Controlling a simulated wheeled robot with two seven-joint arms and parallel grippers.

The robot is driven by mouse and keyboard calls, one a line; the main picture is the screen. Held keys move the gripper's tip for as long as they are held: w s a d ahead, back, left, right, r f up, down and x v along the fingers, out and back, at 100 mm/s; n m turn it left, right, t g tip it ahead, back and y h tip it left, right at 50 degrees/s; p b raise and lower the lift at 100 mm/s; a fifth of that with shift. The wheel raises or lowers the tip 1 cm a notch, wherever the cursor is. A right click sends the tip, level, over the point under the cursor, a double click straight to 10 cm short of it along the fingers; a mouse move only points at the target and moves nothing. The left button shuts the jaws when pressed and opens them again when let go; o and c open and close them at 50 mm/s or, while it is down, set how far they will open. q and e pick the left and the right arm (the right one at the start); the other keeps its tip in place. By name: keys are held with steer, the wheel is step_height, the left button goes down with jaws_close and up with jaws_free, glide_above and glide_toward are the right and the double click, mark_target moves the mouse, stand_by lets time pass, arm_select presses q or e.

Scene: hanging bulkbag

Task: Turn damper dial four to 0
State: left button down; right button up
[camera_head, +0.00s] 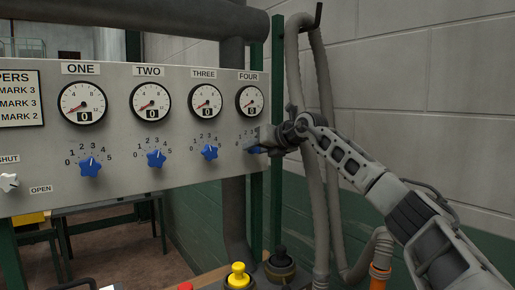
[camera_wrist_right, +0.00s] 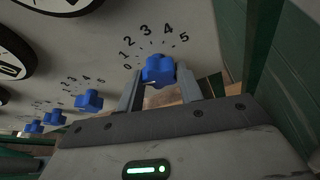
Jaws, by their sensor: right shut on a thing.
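Damper dial four is a blue knob (camera_wrist_right: 158,69) under the gauge marked FOUR (camera_head: 249,100), at the right end of the grey panel. Its printed scale runs from 0 to 5; I cannot tell its setting surely. The gauge's small window reads 0. My right gripper (camera_head: 263,143) reaches the knob from the right and mostly hides it in the head view. In the right wrist view the gripper (camera_wrist_right: 161,84) has one finger on each side of the knob and is shut on it. My left gripper is not in view.
Blue dials one (camera_head: 90,167), two (camera_head: 157,158) and three (camera_head: 209,152) sit to the left on the panel (camera_head: 120,205). A green post (camera_head: 277,200) and grey hoses (camera_head: 308,170) stand close beside my right gripper. A yellow button (camera_head: 238,277) is below.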

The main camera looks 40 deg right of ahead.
steer(key=shift+n, duration=0.3)
stand_by(0.4)
steer(key=o, duration=1)
arm_select(q)
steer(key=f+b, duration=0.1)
steer(key=b, duration=0.1)
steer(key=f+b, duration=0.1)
steer(key=b, duration=0.1)
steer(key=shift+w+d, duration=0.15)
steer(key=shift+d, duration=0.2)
arm_select(e)
steer(key=v, duration=1.6)
steer(key=shift+a, duration=0.2)
